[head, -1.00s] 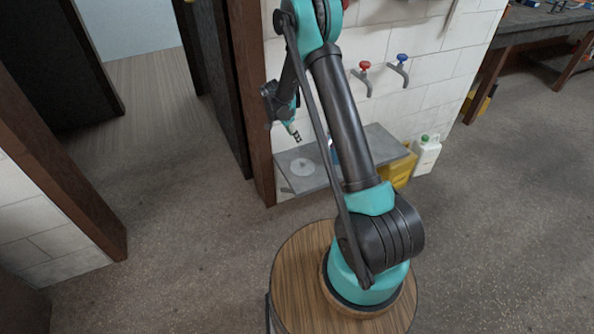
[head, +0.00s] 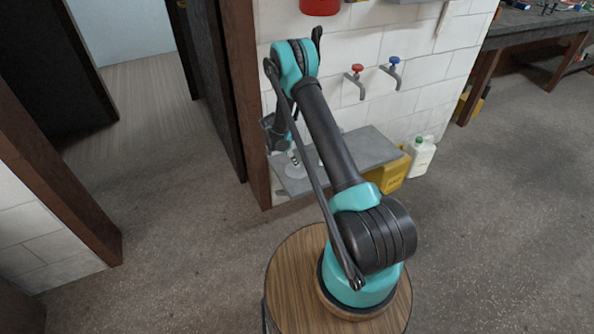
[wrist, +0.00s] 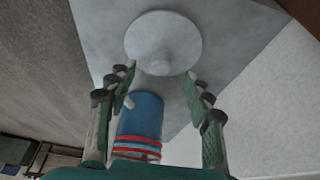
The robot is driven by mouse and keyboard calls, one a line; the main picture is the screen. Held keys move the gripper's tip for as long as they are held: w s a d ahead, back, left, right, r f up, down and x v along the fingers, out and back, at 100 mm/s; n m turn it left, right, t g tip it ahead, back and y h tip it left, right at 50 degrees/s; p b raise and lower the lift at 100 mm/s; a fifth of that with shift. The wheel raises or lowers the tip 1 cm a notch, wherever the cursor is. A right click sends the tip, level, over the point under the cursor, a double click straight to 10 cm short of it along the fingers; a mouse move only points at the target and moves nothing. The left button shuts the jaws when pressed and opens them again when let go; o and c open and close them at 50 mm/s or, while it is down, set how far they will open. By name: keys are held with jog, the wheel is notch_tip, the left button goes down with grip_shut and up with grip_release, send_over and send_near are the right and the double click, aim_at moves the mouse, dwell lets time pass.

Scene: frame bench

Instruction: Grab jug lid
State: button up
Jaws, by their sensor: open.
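The jug lid (wrist: 163,38) is a pale grey round disc with a small knob in its middle. It lies flat on the grey ledge (wrist: 235,25), just beyond my fingertips in the wrist view. My gripper (wrist: 159,74) is open and empty, its fingers apart on either side below the knob. A blue cylindrical vessel with red stripes (wrist: 141,118), perhaps the jug, stands close by between the fingers in the wrist view. In the head view my gripper (head: 293,157) is low over the lid (head: 297,171), which is partly hidden.
The ledge (head: 365,147) stands against a white tiled wall, below a red-handled tap (head: 355,80) and a blue-handled tap (head: 392,72).

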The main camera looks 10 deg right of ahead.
jog(key=shift+x, duration=2.8)
jog(key=shift+w+d+r, duration=0.1)
jog(key=shift+d+r, duration=0.05)
grip_shut()
